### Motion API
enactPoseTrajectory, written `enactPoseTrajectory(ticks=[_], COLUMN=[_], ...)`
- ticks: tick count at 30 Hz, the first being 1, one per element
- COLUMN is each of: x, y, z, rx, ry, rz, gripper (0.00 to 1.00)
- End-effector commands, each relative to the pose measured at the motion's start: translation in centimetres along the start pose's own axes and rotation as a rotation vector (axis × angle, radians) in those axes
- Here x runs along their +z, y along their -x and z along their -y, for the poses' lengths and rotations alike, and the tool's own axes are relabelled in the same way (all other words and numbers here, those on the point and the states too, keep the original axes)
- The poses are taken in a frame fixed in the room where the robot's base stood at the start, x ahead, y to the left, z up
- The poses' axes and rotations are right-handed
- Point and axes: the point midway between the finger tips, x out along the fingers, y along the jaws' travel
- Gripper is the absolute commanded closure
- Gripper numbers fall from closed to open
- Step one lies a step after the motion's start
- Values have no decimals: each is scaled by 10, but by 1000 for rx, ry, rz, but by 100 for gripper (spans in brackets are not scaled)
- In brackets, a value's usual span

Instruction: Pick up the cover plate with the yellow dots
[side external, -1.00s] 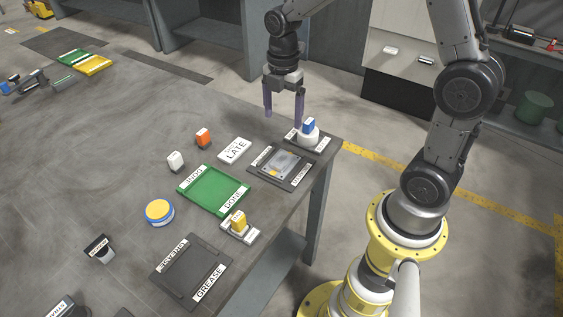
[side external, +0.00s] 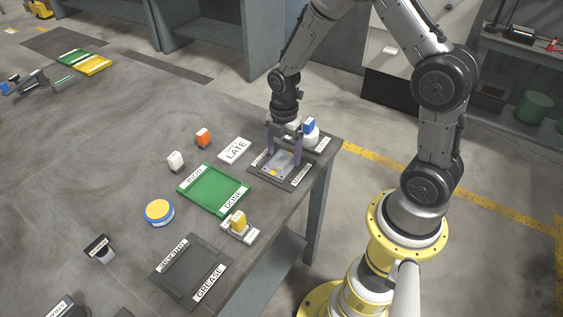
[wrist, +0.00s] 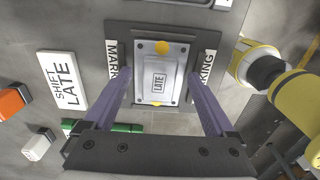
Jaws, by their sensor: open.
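The cover plate (side external: 283,166) is a silver rectangular plate lying on the dark marking mat (side external: 258,163). In the wrist view the plate (wrist: 175,63) shows yellow dots at its top and bottom edges, dark spots at its corners and a framed label in its middle. My gripper (side external: 283,152) is open, pointing down over the plate. In the wrist view its purple fingers (wrist: 160,80) lie one to each side of the plate, with nothing held between them. I cannot tell whether the fingertips have reached the plate's height.
A white holder with a blue-topped item (side external: 309,126) stands close behind my gripper. A white "LATE" sign (side external: 235,150) and a green tray (side external: 212,202) lie to the left. A yellow-topped item (side external: 238,220) and a grease mat (side external: 185,270) are nearer the front.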

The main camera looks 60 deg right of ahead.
Motion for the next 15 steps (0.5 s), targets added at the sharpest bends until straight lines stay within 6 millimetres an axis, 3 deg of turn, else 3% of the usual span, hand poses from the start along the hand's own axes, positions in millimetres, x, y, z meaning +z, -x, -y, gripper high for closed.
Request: enactPoseTrajectory(ticks=[10,15], x=[0,0], y=[-7,-7], z=[0,0], rx=[2,2], ry=[0,0], rz=[0,0], gripper=[12,42])
